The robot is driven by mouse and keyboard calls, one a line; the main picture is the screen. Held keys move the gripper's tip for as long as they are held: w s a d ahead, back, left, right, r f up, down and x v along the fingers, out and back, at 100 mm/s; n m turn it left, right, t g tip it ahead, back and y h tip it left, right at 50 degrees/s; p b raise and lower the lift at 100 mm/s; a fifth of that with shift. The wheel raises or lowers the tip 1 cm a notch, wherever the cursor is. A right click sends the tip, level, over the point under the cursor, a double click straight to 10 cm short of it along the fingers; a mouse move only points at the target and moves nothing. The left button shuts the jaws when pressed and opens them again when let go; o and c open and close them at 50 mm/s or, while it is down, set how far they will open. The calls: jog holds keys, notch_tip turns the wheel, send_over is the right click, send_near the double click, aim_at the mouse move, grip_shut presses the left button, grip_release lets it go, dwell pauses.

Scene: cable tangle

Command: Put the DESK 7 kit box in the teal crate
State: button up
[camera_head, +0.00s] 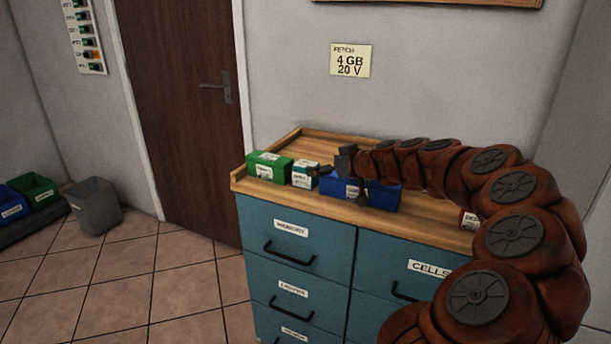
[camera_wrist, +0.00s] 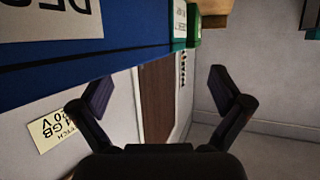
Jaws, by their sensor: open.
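A blue box (camera_head: 385,197) stands on the wooden cabinet top, partly hidden by my arm. In the wrist view a large blue box (camera_wrist: 125,55) fills the upper left, with a white label whose visible letters read "DES"; its number is cut off. My gripper (camera_head: 335,166) is open beside and above the blue box, near a small white-and-teal box (camera_head: 305,174). In the wrist view nothing is between its fingers (camera_wrist: 162,90). No crate that is clearly teal shows.
A green box (camera_head: 268,166) stands left on the cabinet top. Blue (camera_head: 10,207) and green (camera_head: 38,192) bins and a grey bin (camera_head: 95,207) are at far left. Floor (camera_head: 150,285) before the door is clear.

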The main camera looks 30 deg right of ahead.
aim_at(308, 164)
jog(key=shift+r+x, duration=0.2)
jog(key=shift+x, duration=2.65)
jog(key=shift+w+d, duration=0.1)
jog(key=c, duration=1.7)
jog(key=shift+r, duration=1.75)
jog(key=shift+c, duration=0.2)
jog(key=s+a+r, duration=0.1)
jog(key=s+a, duration=0.9)
jog(key=s, duration=0.1)
jog(key=shift+s+a+r+b, duration=0.25)
jog(key=shift+s+a+b, duration=0.15)
jog(key=shift+w+a, duration=0.1)
